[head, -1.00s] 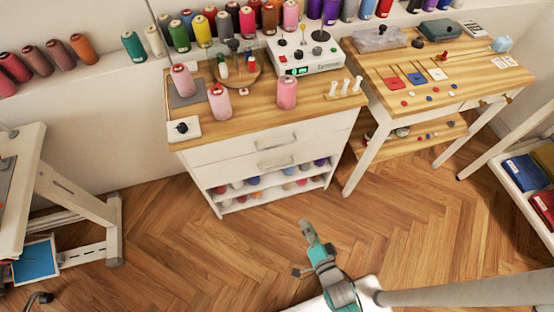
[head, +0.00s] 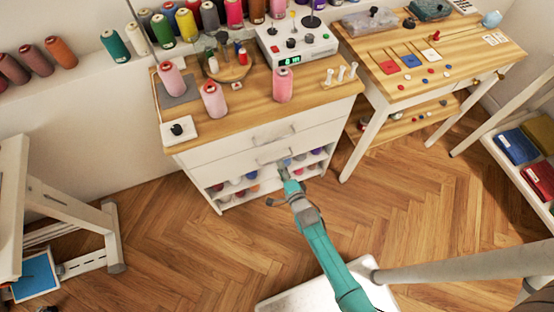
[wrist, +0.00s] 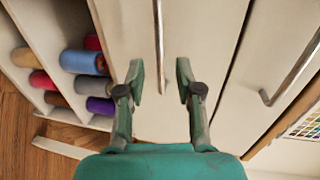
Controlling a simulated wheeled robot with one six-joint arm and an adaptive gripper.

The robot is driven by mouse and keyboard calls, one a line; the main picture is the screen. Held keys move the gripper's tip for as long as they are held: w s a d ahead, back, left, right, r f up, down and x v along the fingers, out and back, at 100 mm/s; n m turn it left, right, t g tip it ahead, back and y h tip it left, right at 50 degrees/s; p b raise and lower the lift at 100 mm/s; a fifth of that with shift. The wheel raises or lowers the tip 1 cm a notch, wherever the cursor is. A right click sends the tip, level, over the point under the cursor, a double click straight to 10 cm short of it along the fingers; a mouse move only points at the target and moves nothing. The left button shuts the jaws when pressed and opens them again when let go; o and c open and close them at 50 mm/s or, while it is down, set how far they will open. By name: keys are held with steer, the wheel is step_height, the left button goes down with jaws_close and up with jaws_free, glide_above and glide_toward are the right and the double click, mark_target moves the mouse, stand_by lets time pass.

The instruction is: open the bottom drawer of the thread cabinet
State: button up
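The white thread cabinet (head: 235,200) has two drawers above open shelves, and both drawers look closed. Its bottom drawer (head: 222,170) carries a bar handle (head: 274,152). In the wrist view the bottom drawer front (wrist: 210,30) fills the middle, and its handle (wrist: 159,40) runs upright in the picture. My gripper (head: 284,172) is in front of the cabinet, just below that handle in the head view. In the wrist view my gripper (wrist: 160,72) is open and empty, with the handle's near end showing between the fingertips. I cannot tell how much depth separates them.
The upper drawer's handle (wrist: 290,75) is to the right in the wrist view. Thread spools (wrist: 83,62) lie on the open shelves to the left. Pink cones (head: 213,100) stand on the cabinet top. A work table (head: 430,75) stands at the right.

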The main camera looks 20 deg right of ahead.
mark_target(277, 160)
steer(key=shift+x, duration=2.55)
jaws_close()
